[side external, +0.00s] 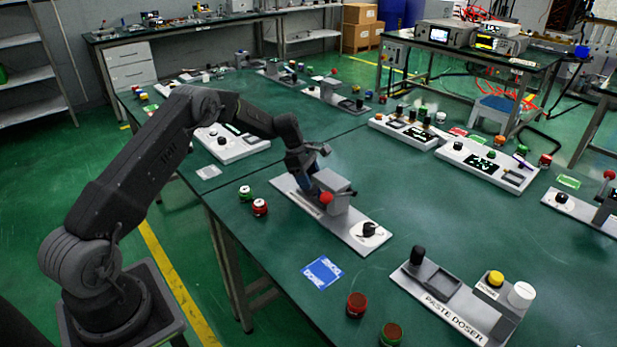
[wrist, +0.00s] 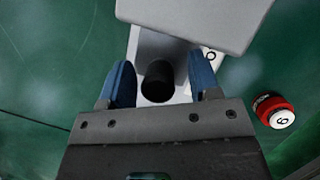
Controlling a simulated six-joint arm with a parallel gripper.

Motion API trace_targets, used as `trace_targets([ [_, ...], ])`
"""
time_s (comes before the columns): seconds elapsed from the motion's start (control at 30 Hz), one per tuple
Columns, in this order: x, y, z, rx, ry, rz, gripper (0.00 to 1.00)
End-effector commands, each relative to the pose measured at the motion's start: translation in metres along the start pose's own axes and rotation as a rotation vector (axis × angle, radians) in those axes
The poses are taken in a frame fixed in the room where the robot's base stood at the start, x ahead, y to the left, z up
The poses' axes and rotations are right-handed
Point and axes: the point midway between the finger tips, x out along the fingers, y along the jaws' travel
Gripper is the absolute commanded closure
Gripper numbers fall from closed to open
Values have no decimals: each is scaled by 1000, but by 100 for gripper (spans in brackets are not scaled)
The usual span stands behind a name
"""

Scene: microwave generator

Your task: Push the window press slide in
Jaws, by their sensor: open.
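The window press is a light base plate (side external: 362,238) with a grey box-shaped housing (side external: 338,190), a red ball knob (side external: 326,198) and a black dial (side external: 370,229). My gripper (side external: 309,180) is low at the housing's far left end. In the wrist view my gripper (wrist: 162,80) is open, with one blue finger on each side of a black round knob (wrist: 158,82). The knob stands on a light grey part, in front of the grey housing (wrist: 195,18). I cannot tell whether the fingers touch the knob. In the side view my gripper hides this knob.
Green (side external: 245,193) and red (side external: 260,207) buttons lie left of the press. A blue label (side external: 322,272) and the paste doser (side external: 455,300) are nearer the camera.

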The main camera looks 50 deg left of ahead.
Motion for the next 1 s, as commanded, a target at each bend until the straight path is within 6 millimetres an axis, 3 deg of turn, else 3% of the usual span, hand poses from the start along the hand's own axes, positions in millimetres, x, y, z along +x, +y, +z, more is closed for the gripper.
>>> trace_targets([
  [0.27, -9, 1, -1, -1, 1, 4, 43],
  [0.73, -105, 1, -1, -1, 0, 5, 43],
  [1.0, -136, 0, 0, 0, 1, 2, 43],
])
